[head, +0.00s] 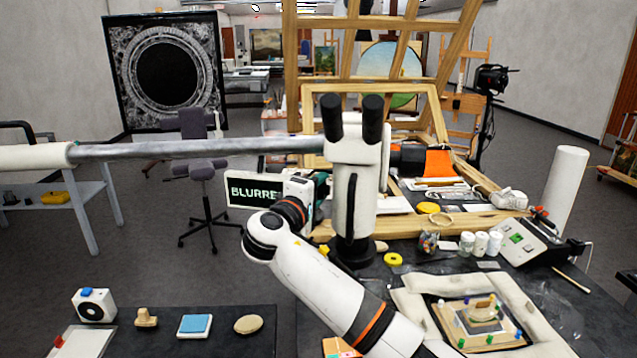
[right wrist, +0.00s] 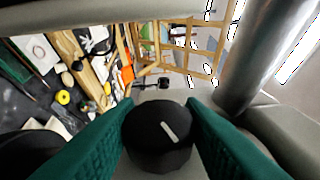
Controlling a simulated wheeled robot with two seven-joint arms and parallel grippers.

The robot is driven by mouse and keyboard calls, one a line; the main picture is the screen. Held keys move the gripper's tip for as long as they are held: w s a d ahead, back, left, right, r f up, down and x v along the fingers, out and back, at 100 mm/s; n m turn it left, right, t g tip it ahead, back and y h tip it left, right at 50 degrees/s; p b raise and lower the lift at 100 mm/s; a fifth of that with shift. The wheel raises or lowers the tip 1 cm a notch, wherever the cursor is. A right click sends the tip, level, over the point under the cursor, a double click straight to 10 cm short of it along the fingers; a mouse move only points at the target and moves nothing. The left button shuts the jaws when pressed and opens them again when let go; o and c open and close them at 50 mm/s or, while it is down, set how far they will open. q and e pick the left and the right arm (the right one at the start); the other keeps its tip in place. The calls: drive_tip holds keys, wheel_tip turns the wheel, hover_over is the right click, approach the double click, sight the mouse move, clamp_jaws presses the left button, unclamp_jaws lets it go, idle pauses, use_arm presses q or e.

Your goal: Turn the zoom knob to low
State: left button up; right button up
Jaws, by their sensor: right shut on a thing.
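A white stereo microscope (head: 350,190) with two black eyepieces stands on the dark table in the middle of the head view. My right gripper (head: 324,184) reaches its left side. In the right wrist view, the green finger pads of my right gripper (right wrist: 160,125) are shut on the black zoom knob (right wrist: 148,143), one pad on each side. A white mark on the knob's face slants from upper left to lower right. In the head view I cannot make out the knob clearly beside the gripper. My left gripper is not in view.
A screen (head: 254,192) reading "BLURRE…", partly covered, stands left of the microscope. A grey metal boom (head: 200,149) runs to the microscope head. A padded support with a gilt fragment (head: 482,312) lies at the right front. Jars (head: 480,242) stand behind it.

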drive_tip(key=shift+n+g+y+p, duration=0.3)
drive_tip(key=shift+g+y+p, duration=0.2)
drive_tip(key=shift+g+p, duration=0.35)
drive_tip(key=o, duration=1)
drive_tip(key=shift+s+a+b, duration=0.3)
drive_tip(key=shift+s, duration=0.1)
drive_tip(key=b+v, duration=0.4)
drive_tip(key=v, duration=0.7)
